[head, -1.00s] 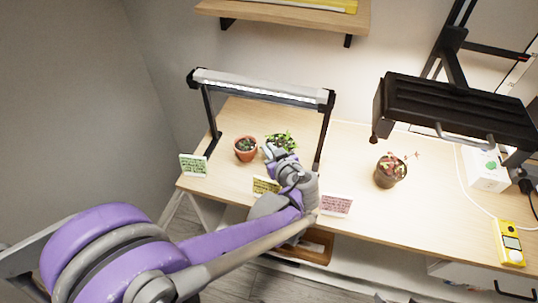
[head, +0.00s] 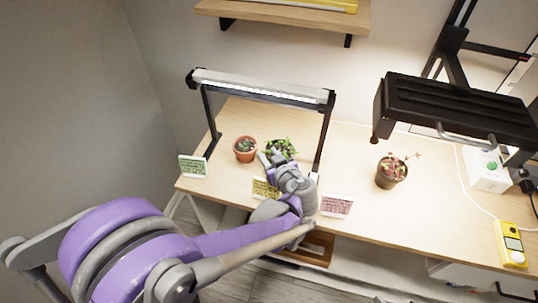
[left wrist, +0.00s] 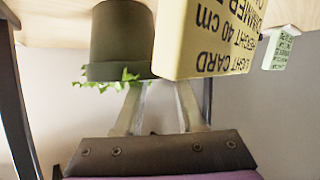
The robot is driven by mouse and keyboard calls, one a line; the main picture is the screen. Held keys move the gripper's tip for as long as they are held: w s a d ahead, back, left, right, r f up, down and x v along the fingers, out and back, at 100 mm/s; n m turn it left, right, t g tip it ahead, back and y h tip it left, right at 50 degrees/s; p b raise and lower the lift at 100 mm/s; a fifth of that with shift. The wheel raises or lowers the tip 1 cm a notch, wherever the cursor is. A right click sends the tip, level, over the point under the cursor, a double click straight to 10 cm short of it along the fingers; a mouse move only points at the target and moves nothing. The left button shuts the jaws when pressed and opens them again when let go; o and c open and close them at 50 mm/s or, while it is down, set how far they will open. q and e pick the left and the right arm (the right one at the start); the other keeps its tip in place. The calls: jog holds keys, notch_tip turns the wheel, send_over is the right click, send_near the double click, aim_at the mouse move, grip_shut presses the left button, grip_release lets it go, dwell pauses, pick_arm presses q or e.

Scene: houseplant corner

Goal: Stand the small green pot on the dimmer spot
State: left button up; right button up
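The small green pot (left wrist: 122,32) shows dark green and upside down in the left wrist view, with leaves at its rim. In the head view its leafy plant (head: 283,147) stands under the lit bar lamp, behind the yellow card. The yellow card (head: 264,188) reads "dimmer" and "height 40 cm" in the left wrist view (left wrist: 207,38). My left gripper (head: 268,157) is just in front of the plant. Its two fingers are apart with nothing seen held between them; their tips are partly hidden by leaves and card. My right gripper is not in view.
A terracotta pot (head: 245,149) stands left of the green plant. A green card (head: 193,166) and a pink card (head: 336,206) stand at the front edge. A brown pot (head: 391,171) and a yellow meter (head: 511,243) are at right. The bar lamp (head: 262,90) spans overhead.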

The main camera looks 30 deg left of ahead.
pick_arm(q)
jog(key=shift+r, duration=0.25)
jog(key=p+v, duration=0.1)
jog(key=v, duration=1)
jog(key=s+d+f+m+g+h, duration=0.1)
jog(key=s+f+m+h, duration=0.2)
jog(key=s+m+h, duration=0.2)
jog(key=s+d+f+m+g+h, duration=0.1)
jog(key=s+f+m+h, duration=0.3)
jog(key=s, duration=0.5)
jog(key=shift+s+f+m+g+h, duration=0.35)
jog(key=shift+m+g+h, duration=0.3)
jog(key=shift+m, duration=0.35)
jog(key=shift+r, duration=0.1)
jog(key=r+p, duration=0.2)
jog(key=w+r+p, duration=0.1)
jog(key=r+p, duration=0.2)
jog(key=shift+r, duration=0.25)
